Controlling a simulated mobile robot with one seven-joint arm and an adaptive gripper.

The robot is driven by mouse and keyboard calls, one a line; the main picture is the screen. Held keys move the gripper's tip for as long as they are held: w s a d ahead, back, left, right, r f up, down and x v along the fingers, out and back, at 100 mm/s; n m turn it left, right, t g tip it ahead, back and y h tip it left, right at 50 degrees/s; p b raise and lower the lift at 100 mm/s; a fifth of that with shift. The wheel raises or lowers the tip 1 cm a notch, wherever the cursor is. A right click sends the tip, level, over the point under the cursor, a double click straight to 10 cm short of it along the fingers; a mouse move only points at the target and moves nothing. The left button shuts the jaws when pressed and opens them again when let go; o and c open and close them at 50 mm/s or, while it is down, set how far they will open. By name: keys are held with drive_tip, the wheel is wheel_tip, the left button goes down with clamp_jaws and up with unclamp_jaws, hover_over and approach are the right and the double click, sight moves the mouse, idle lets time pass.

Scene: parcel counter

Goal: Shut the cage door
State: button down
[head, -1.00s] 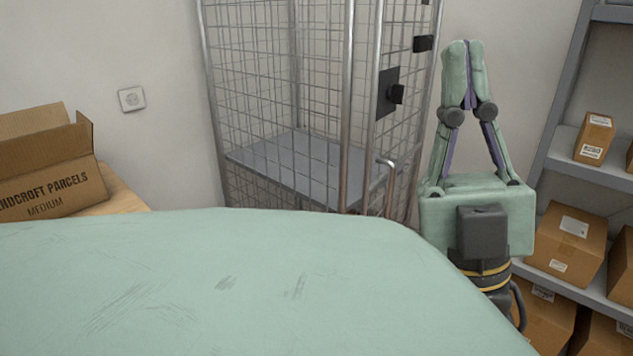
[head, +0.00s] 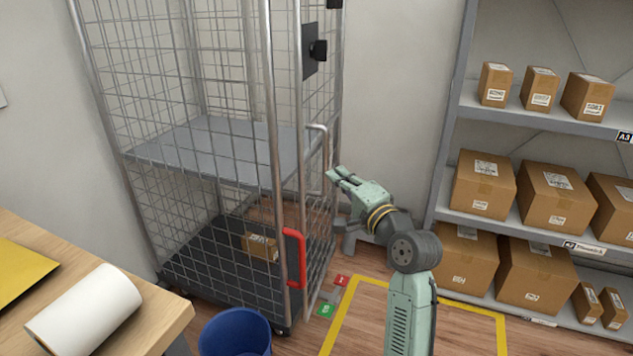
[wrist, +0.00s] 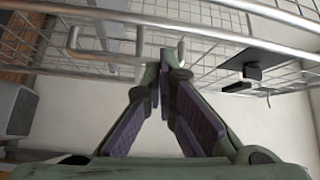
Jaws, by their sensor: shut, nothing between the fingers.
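The tall wire cage (head: 215,215) stands left of centre in the head view. A narrow mesh panel that looks like its door (head: 318,215) runs along the right side, at an angle to the broad front mesh. A bent metal handle (head: 327,145) and a black latch plate (head: 311,50) are on that side. I cannot tell how wide the door stands. My gripper (head: 333,174) is shut and empty beside the door's right side, pointing left at it. In the wrist view my gripper (wrist: 158,62) has its tips close to the metal bars; contact is unclear.
A small parcel (head: 260,247) lies inside the cage, low down. A red handle (head: 295,258) is on the front post. A blue bin (head: 235,332) and a table (head: 165,318) with a paper roll (head: 85,310) are front left. Shelves of boxes (head: 482,185) stand right. Yellow-marked floor (head: 465,330) is clear.

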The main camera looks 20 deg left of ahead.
drive_tip(key=w+d+f+m, duration=0.1)
drive_tip(key=d+f+m, duration=0.1)
drive_tip(key=d+f, duration=0.15)
drive_tip(key=shift+h, duration=0.3)
drive_tip(key=shift+s+a+p+x, duration=0.35)
drive_tip(key=shift+s+p+x, duration=0.1)
drive_tip(key=shift+x, duration=1.7)
drive_tip(key=shift+s+a+p+x, duration=0.3)
drive_tip(key=shift+p+x, duration=0.2)
drive_tip(key=shift+x, duration=1.65)
drive_tip(key=shift+s+a+p+x, duration=0.35)
drive_tip(key=shift+s+p+x, duration=0.1)
drive_tip(key=shift+x, duration=1.7)
drive_tip(key=shift+f, duration=0.2)
